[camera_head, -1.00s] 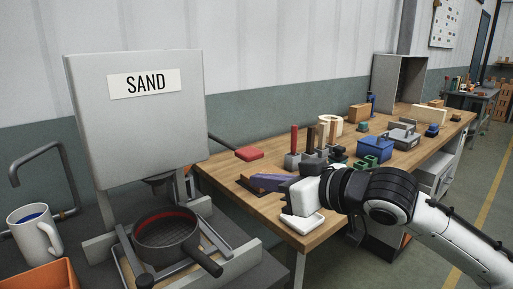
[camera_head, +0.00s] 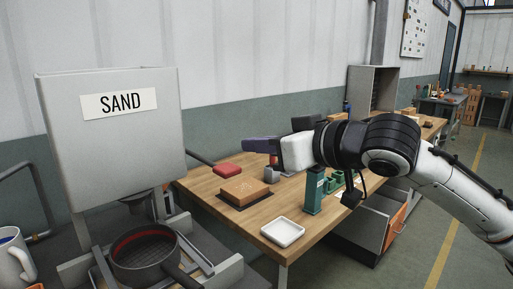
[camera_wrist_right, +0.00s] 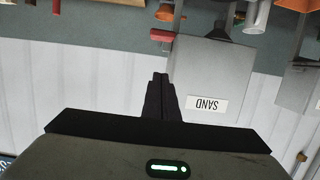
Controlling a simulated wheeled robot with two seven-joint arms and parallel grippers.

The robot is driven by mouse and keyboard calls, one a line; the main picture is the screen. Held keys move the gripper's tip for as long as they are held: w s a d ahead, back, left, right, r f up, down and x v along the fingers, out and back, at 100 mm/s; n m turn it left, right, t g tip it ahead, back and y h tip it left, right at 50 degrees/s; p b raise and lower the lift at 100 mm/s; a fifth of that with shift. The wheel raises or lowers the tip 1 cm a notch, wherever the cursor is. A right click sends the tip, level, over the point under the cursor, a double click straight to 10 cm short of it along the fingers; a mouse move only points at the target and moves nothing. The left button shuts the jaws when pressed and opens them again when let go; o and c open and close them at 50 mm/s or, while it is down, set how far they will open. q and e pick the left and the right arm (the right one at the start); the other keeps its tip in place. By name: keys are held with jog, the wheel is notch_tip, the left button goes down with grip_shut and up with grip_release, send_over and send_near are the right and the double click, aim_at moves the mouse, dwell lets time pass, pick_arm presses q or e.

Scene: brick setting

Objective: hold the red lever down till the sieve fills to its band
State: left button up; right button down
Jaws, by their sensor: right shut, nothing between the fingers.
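The red lever (camera_head: 227,169) is a red paddle on a dark rod at the right of the grey SAND hopper (camera_head: 70,140). It also shows in the wrist view (camera_wrist_right: 162,36). The sieve (camera_head: 178,248), a dark round pan with a red band inside its wall, sits below the hopper. Its mesh floor shows and I see no sand on it. My right gripper (camera_head: 247,146) is shut and empty, in the air above and right of the lever, apart from it in the picture. Its shut fingers also show in the wrist view (camera_wrist_right: 160,76). My left gripper is not in view.
A wooden bench (camera_head: 232,220) stands right of the hopper, with an orange-brown block (camera_head: 246,188), a white tray (camera_head: 283,232) and a green stand (camera_head: 314,192) on it. A white mug (camera_head: 14,258) is at the far left. The air around the lever looks clear.

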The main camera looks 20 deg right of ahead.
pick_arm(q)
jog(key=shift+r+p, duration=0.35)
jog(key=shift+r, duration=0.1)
pick_arm(e)
jog(key=w+a+f, duration=0.2)
jog(key=w+f, duration=0.4)
jog(key=shift+w+a, duration=0.25)
jog(key=shift+w, duration=0.1)
jog(key=shift+r, duration=0.1)
